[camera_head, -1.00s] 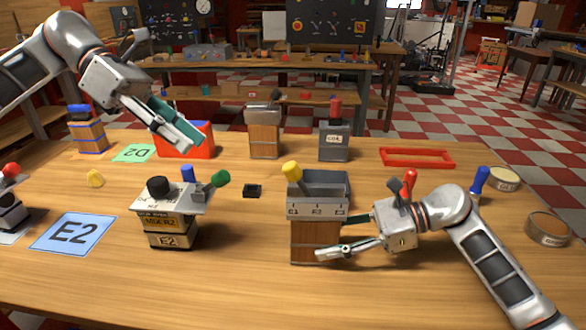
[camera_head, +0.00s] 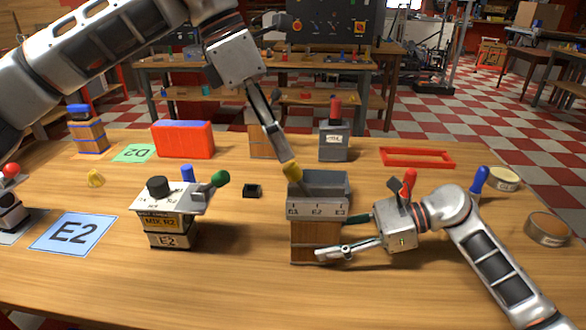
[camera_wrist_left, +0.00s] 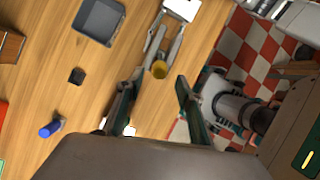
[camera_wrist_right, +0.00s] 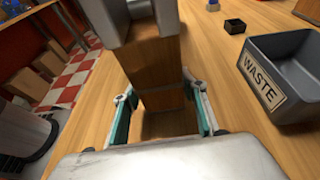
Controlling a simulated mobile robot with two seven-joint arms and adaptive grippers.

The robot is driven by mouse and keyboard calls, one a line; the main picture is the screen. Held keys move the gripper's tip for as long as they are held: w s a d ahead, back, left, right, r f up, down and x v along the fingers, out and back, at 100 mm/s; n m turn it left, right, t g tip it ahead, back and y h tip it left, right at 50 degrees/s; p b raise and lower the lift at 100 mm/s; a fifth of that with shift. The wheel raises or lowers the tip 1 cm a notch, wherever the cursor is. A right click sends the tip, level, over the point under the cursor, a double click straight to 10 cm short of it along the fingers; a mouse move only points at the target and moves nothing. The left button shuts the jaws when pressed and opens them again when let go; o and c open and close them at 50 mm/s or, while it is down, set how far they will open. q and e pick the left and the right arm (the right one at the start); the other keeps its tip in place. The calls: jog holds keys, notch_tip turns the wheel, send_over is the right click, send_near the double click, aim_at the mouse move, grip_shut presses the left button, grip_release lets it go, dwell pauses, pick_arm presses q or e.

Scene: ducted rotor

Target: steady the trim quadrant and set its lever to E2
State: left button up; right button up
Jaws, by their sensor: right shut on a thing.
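The trim quadrant is a wooden block (camera_head: 305,242) with a grey scale plate (camera_head: 318,207) on top, marked with E2 and E3 towards the right. My right gripper (camera_head: 332,237) is shut on the wooden block from the right; the right wrist view shows a finger on each side of the block (camera_wrist_right: 160,75).
A grey WASTE bin (camera_wrist_right: 285,75) stands just behind the quadrant. A red box (camera_head: 183,140) stands behind. The table front is clear.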

aim_at(290, 163)
pick_arm(q)
jog(key=x, duration=0.6)
jog(key=shift+d+f, duration=0.15)
jog(key=shift+f, duration=0.15)
grip_shut()
